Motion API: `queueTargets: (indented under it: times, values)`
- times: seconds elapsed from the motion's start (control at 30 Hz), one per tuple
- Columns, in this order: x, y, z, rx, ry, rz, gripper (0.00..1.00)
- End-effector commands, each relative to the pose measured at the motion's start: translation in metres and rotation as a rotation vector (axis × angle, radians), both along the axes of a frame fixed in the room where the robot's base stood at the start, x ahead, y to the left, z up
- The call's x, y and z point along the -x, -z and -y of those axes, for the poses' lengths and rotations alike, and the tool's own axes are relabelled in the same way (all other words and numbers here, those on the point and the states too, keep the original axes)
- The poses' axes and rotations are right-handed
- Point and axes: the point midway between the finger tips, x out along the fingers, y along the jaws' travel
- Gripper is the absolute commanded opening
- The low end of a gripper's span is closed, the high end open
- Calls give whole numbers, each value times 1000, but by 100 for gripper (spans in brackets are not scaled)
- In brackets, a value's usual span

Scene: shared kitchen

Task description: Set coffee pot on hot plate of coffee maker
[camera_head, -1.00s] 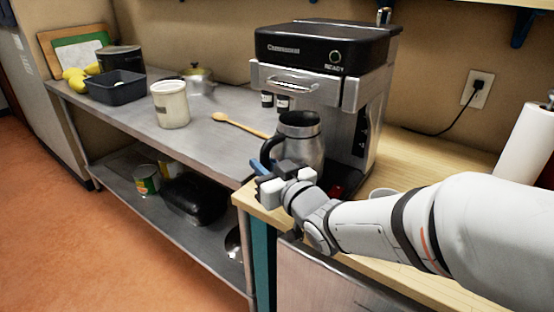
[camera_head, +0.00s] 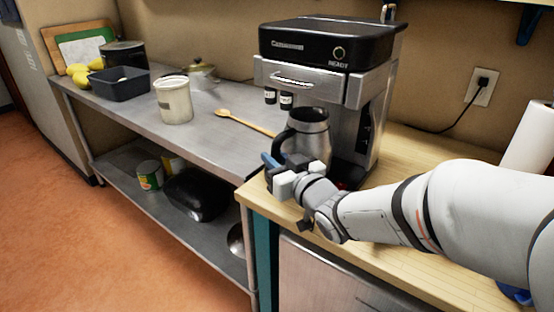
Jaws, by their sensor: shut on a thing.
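The coffee pot (camera_head: 309,138) is a silver, rounded vessel with a dark rim and a black handle (camera_head: 279,146) on its left. It is upright, in front of the lower part of the coffee maker (camera_head: 325,48), a black and silver machine on the wooden counter. My gripper (camera_head: 279,170) is shut on the pot's handle, at its lower end. The pot hides most of the machine's base, so the hot plate is not visible. I cannot tell whether the pot's bottom touches anything.
A steel table (camera_head: 212,128) to the left carries a white canister (camera_head: 174,101), a wooden spoon (camera_head: 243,122), a dark bin (camera_head: 121,84) and a lidded pot. A paper towel roll (camera_head: 528,140) stands at the right. A power cord (camera_head: 445,131) runs to the wall outlet.

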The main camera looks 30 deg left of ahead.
Motion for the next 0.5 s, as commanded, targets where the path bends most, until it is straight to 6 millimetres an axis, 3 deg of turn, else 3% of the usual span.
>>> queueTargets:
  times: [0.5]
  values:
    - [0, 3, 0, -3, 0, 5, 0]
